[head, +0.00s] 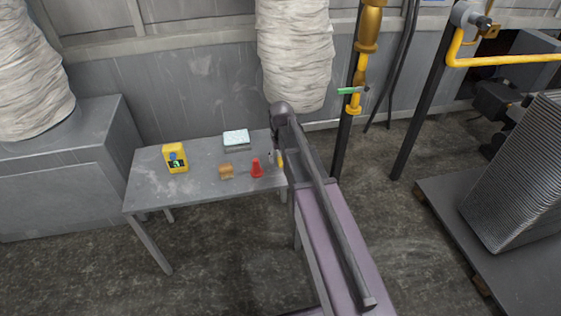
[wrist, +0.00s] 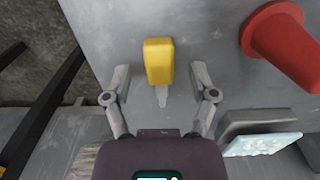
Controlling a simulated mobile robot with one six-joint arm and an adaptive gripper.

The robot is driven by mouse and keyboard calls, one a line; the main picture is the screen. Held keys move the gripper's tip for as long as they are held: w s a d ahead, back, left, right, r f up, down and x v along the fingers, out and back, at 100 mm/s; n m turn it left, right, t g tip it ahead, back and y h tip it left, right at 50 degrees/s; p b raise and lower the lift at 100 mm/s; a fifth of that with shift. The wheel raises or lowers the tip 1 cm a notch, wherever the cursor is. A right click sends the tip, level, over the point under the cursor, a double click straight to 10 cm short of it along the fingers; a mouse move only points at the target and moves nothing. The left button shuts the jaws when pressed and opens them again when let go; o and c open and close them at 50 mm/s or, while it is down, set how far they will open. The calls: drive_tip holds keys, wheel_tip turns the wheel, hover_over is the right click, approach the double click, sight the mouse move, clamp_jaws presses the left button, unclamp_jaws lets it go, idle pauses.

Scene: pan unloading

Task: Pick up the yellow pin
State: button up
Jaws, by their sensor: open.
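The yellow pin (wrist: 158,55) has a yellow block-like head and a narrow grey tip pointing toward my gripper in the wrist view. My gripper (wrist: 160,70) is open, with one finger on each side of the pin and visible gaps between. I cannot tell how far above the table the fingers are. In the head view only a small yellow part of the pin (head: 281,160) shows at the table's right end, mostly hidden by my arm.
A red cone (head: 257,169) stands close to the pin, right of my gripper in the wrist view. A small brown box (head: 225,172), a pale-topped block (head: 236,138) and a yellow box (head: 175,158) are on the grey table (head: 160,195). The table's front left is clear.

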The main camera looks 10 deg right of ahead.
clamp_jaws()
drive_tip(key=shift+r, duration=0.2)
idle(0.3)
wheel_tip(320, 180, up, 3)
drive_tip(key=p, duration=0.3)
drive_tip(key=s+d+p, duration=0.1)
drive_tip(key=s+d, duration=0.1)
drive_tip(key=s, duration=0.5)
drive_tip(key=s+d+r+p, duration=0.1)
drive_tip(key=s+d, duration=0.1)
drive_tip(key=s, duration=0.6)
drive_tip(key=shift+s+d+r, duration=0.2)
drive_tip(key=shift+r, duration=0.1)
